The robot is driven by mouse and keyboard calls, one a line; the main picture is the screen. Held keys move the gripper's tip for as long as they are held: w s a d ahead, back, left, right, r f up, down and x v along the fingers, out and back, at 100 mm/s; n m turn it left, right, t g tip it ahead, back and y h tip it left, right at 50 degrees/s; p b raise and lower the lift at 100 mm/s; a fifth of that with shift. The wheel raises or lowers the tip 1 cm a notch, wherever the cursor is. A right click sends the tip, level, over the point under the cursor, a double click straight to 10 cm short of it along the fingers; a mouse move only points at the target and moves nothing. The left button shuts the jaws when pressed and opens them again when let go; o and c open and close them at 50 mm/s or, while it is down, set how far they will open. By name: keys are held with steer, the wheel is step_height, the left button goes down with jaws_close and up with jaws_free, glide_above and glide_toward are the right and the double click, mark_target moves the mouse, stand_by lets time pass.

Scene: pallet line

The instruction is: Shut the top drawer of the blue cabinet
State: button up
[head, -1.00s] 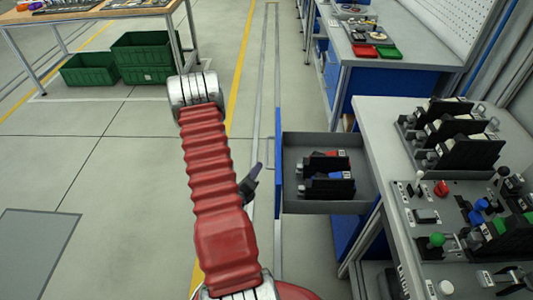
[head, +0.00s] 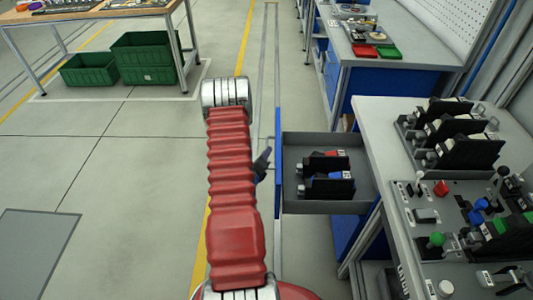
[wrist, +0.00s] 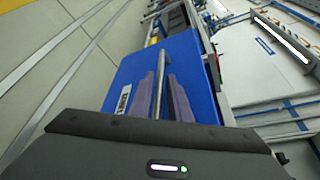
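The top drawer (head: 325,207) of the blue cabinet (head: 346,232) stands pulled out to the left in the head view, its grey tray showing. Its blue front (head: 278,165) also fills the middle of the wrist view (wrist: 200,85), with a grey bar handle (wrist: 161,68) and a small label. My gripper (head: 265,158) is just left of the drawer front. In the wrist view its two fingers (wrist: 161,78) are apart, one on each side of the handle's line. I cannot tell whether they touch the handle or front. My arm hides part of the floor.
Black holders with blue and red items (head: 328,178) lie in the drawer. A grey bench (head: 365,120) with control panels and racks stands to the right. Green crates (head: 88,70) sit under a table at the far left. The floor to the left is clear.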

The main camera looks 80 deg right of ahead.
steer(key=shift+x, duration=1)
steer(key=shift+c, duration=0.7)
jaws_close()
